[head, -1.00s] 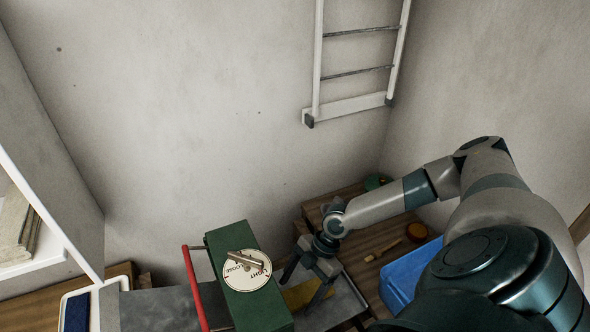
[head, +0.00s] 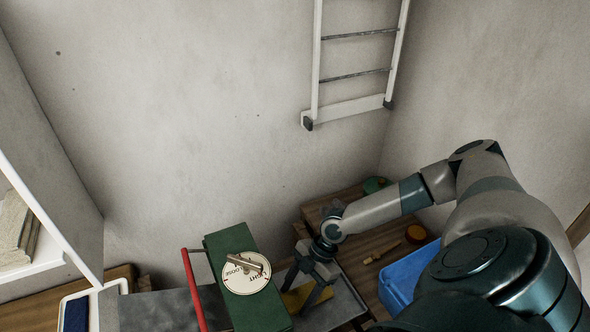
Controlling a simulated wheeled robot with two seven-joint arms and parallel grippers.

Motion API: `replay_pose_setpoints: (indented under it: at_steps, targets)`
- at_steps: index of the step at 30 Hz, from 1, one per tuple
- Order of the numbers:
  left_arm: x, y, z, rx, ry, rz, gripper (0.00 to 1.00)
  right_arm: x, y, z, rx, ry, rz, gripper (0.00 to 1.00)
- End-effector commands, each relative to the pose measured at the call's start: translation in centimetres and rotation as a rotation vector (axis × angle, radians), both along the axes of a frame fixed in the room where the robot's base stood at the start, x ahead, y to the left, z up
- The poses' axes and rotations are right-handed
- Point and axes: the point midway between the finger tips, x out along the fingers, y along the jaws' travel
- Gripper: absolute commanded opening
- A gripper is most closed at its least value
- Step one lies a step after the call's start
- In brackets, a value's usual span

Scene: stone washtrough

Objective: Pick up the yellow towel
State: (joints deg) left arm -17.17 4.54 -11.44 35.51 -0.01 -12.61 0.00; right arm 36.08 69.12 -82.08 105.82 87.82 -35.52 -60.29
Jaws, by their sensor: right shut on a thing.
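The yellow towel (head: 295,298) lies low in the picture, just right of the green box, over a grey metal surface. My right gripper (head: 303,296) comes down from above and is shut on the towel, its fingers on either side of it. Part of the towel is hidden by the fingers and the green box. Whether the towel is off the surface cannot be told. My left gripper is not in the picture.
A green box (head: 230,240) with a round dial (head: 247,274) and a red handle (head: 193,290) stands close left of the gripper. A blue crate (head: 400,278) is at right. A wooden surface holds a brush (head: 382,252). A wall rack (head: 357,70) hangs above.

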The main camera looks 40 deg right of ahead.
Motion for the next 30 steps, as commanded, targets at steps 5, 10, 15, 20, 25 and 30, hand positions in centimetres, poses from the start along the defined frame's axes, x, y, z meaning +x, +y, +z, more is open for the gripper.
replay_pose_setpoints:
  at_steps: [5, 10, 15, 20, 25, 30]
  targets:
    - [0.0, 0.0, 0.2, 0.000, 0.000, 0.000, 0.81, 0.0, 0.0, 0.2, 0.000, -0.001, 0.000, 0.23]
    - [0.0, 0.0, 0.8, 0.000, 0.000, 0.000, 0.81, 0.0, 0.0, 1.1, 0.000, -0.001, 0.000, 0.23]
    - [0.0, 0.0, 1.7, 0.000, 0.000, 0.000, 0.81, 0.0, 0.0, 2.4, 0.000, 0.000, 0.000, 0.23]
    - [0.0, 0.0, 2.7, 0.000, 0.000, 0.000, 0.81, 0.1, 0.0, 3.8, 0.001, -0.001, 0.000, 0.23]
    - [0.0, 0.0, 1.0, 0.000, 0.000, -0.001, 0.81, -0.2, -1.8, 3.1, -0.003, 0.000, -0.002, 0.23]
    - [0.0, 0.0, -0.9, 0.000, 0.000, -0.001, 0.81, -0.4, -4.5, 2.9, -0.004, 0.000, -0.004, 0.23]
